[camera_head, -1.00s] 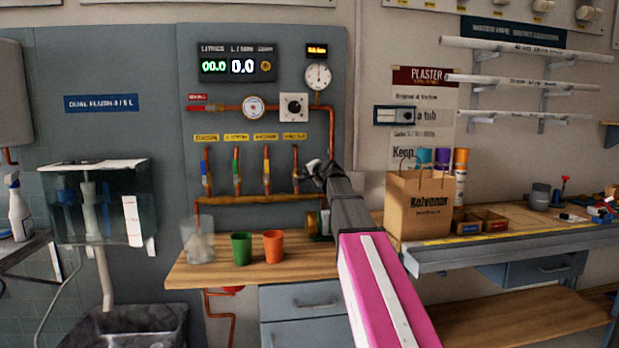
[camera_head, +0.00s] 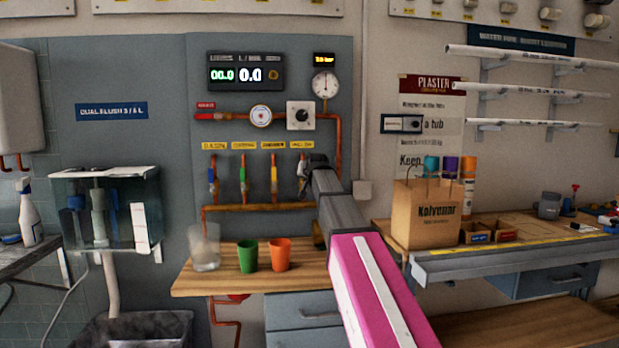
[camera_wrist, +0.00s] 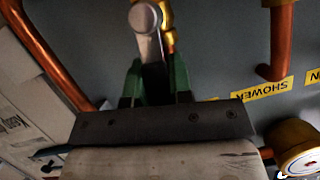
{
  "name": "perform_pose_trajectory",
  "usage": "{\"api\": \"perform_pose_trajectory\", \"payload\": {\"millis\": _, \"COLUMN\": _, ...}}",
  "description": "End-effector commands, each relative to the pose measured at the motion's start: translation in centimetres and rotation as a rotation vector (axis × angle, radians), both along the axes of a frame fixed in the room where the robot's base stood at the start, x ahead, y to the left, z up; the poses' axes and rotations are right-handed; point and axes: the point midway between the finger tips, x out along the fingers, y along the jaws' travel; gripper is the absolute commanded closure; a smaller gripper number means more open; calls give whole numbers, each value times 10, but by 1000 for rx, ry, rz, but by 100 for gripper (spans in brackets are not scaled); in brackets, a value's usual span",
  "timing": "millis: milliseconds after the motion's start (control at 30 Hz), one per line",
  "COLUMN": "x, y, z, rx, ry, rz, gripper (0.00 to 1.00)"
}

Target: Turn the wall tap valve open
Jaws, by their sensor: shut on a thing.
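The wall tap valve (camera_head: 303,188) is the rightmost in a row of valves on the grey wall panel. Its label is too small to read surely. My gripper (camera_head: 307,167) is at this valve and hides part of it. In the wrist view, a grey lever handle (camera_wrist: 146,22) with a round end runs down between the green-padded fingers of my gripper (camera_wrist: 158,82). The fingers are shut on this lever. Brass and copper pipe show just behind it.
Other valves with blue, green and orange handles (camera_head: 273,180) stand close to the left. A green cup (camera_head: 247,256), an orange cup (camera_head: 280,254) and a clear jug (camera_head: 204,248) stand on the wooden counter (camera_head: 190,283) below. A paper bag (camera_head: 425,215) is at right.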

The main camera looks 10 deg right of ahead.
Motion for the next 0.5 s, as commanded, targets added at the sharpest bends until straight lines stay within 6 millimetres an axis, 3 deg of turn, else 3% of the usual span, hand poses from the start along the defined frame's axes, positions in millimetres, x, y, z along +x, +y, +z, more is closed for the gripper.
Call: {"api": "perform_pose_trajectory", "payload": {"millis": 500, "x": -1, "y": 7, "z": 0, "rx": -140, "ry": 1, "rz": 0, "gripper": 100}}
